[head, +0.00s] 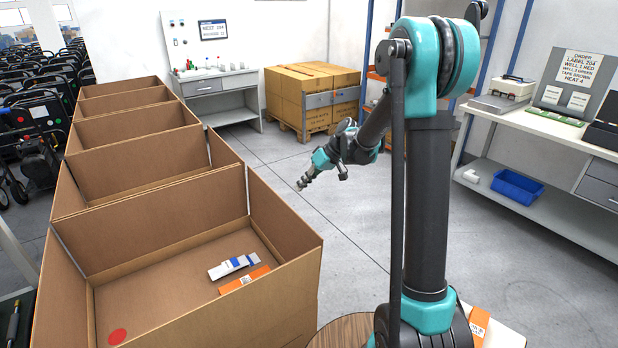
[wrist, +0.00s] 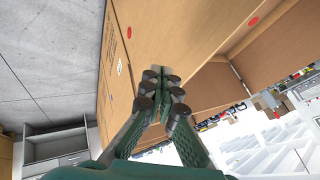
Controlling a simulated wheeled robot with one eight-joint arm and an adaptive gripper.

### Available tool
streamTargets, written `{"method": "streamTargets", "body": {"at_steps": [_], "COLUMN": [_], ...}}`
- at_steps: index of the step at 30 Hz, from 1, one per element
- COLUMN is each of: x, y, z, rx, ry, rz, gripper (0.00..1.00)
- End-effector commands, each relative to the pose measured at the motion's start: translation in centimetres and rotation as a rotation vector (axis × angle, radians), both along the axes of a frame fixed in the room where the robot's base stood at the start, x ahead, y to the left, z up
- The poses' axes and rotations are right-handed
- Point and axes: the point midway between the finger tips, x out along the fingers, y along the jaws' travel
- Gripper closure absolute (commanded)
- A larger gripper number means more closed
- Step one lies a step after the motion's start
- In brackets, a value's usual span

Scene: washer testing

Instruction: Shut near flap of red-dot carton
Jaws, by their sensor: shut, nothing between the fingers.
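The red-dot carton (head: 190,248) is the nearest in a row of brown cartons at the left of the head view. It is open, with its flaps standing up; a red dot (head: 118,337) shows at its lower left. A white and blue box (head: 233,266) and an orange box (head: 245,280) lie inside. My gripper (head: 302,184) is shut and empty, to the right of the cartons in the head view. In the wrist view my gripper (wrist: 162,84) points at brown cardboard with red dots; I cannot tell whether the fingertips touch it.
More open cartons (head: 137,135) stand behind the nearest one. A pallet of closed boxes (head: 312,92) and a small bench (head: 217,90) stand at the back. A workbench (head: 545,125) with a blue bin (head: 517,186) below is at the right. The grey floor between is clear.

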Motion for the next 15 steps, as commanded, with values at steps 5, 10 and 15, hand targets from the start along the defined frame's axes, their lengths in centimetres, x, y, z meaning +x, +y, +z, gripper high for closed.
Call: {"method": "streamTargets", "body": {"at_steps": [5, 10, 15], "x": [-0.1, -1.5, -2.0], "y": [2.2, 4.1, 4.9], "z": [-2.4, -2.0, -2.0], "rx": [0.001, 0.0, 0.0], "ry": [-0.001, 0.0, -0.001], "rz": [0.002, 0.002, 0.001], "gripper": [1.0, 1.0, 1.0]}}
